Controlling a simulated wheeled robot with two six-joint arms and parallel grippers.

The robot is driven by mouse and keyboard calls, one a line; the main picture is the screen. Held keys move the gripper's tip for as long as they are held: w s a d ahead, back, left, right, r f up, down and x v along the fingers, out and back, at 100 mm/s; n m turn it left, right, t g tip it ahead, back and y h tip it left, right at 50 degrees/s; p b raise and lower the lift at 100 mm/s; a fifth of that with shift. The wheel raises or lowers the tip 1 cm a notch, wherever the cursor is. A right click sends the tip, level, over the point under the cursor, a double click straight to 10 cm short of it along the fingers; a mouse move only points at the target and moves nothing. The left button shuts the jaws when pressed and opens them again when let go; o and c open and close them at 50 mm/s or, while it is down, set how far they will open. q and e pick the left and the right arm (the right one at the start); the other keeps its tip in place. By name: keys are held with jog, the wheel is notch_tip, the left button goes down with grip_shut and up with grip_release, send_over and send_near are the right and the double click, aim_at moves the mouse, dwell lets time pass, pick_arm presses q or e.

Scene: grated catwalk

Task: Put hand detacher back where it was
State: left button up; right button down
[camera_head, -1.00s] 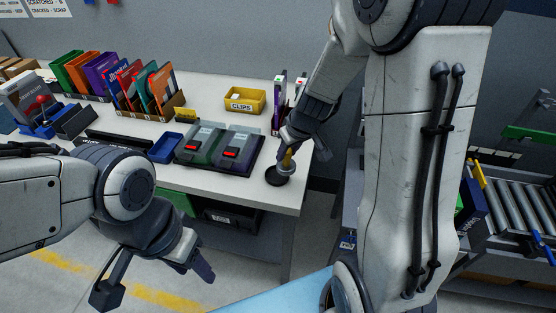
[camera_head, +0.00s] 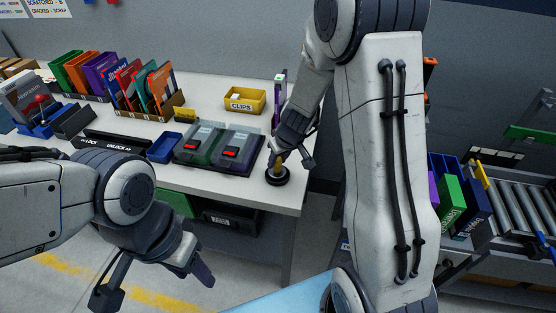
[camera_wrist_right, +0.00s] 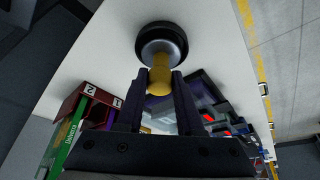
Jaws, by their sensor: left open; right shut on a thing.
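The hand detacher (camera_head: 278,178) has a round black base, a metal collar and a yellow handle. It is at the front right corner of the white table. My right gripper (camera_head: 281,157) is shut on its yellow handle. In the right wrist view the hand detacher (camera_wrist_right: 162,45) is between the two fingers of my right gripper (camera_wrist_right: 161,78), base pointing away. I cannot tell whether the base touches the tabletop. My left gripper (camera_head: 160,283) is open and empty, in front of the table and below its top.
A two-part device with red buttons (camera_head: 219,146) sits left of the hand detacher on the white table (camera_head: 215,88). A yellow CLIPS bin (camera_head: 244,100), blue tray (camera_head: 165,147) and folder racks stand behind and left. A roller conveyor (camera_head: 520,200) is at right.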

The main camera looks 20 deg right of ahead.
jog(key=c, duration=0.5)
grip_release()
jog(key=shift+f, duration=0.1)
jog(key=shift+c, duration=0.2)
jog(key=shift+r+p, duration=0.4)
jog(key=shift+r, duration=0.05)
jog(key=a+p+v, duration=0.1)
jog(key=p+v, duration=0.3)
jog(key=v, duration=0.7)
jog(key=s+a+r+n+g+y, duration=0.1)
jog(key=s+a+r+n, duration=0.15)
jog(key=s+a, duration=0.5)
jog(key=s+a+r+n+g, duration=0.1)
jog(key=s+a, duration=0.3)
jog(key=s, duration=0.4)
jog(key=s+a+r+n+g, duration=0.1)
jog(key=s+a, duration=0.3)
jog(key=s, duration=0.5)
jog(key=shift+s+r+n+g+h, duration=0.15)
jog(key=shift+r+n+g+h, duration=0.2)
jog(key=shift+g, duration=0.45)
jog(key=shift+f, duration=0.1)
